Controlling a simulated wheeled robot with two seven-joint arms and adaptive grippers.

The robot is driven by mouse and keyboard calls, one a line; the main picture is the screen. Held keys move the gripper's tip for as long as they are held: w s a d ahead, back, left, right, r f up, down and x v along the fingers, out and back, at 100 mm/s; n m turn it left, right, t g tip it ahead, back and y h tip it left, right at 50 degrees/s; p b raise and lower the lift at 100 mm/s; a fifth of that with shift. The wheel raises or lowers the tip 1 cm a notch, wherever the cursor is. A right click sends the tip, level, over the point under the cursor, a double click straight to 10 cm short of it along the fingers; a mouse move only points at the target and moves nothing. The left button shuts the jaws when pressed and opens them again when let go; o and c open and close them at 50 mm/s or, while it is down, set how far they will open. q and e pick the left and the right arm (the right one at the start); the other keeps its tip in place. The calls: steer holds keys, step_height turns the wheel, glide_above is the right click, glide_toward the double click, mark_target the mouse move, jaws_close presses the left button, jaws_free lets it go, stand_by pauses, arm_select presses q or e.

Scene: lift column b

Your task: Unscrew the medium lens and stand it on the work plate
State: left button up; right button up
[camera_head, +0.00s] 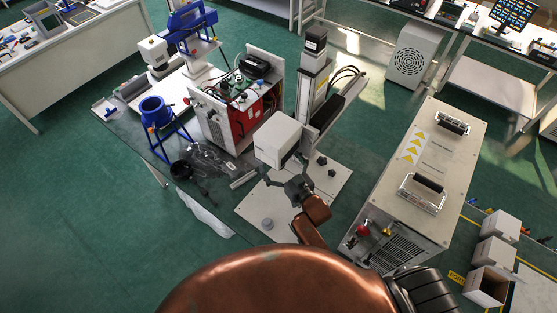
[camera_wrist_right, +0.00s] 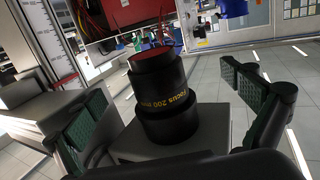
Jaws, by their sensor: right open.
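A black lens (camera_wrist_right: 165,95) with yellow "Focus 200" lettering fills the middle of the right wrist view. Whether it is the medium lens I cannot tell. My right gripper (camera_wrist_right: 170,115) is open, with one green-padded finger on each side of the lens and visible gaps to both. In the head view my right gripper (camera_head: 284,170) is at the near lower side of a white box-shaped housing (camera_head: 279,139) on the lift column (camera_head: 313,85). The lens is hidden there. The pale work plate (camera_head: 250,209) lies below. My left gripper is not in view.
A red-sided instrument (camera_head: 230,125) and a blue funnel stand (camera_head: 155,112) are to the left. A large grey case (camera_head: 410,190) with handles stands close on the right.

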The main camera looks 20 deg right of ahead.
steer(key=p+v, duration=0.3)
steer(key=v, duration=0.3)
stand_by(0.6)
stand_by(0.3)
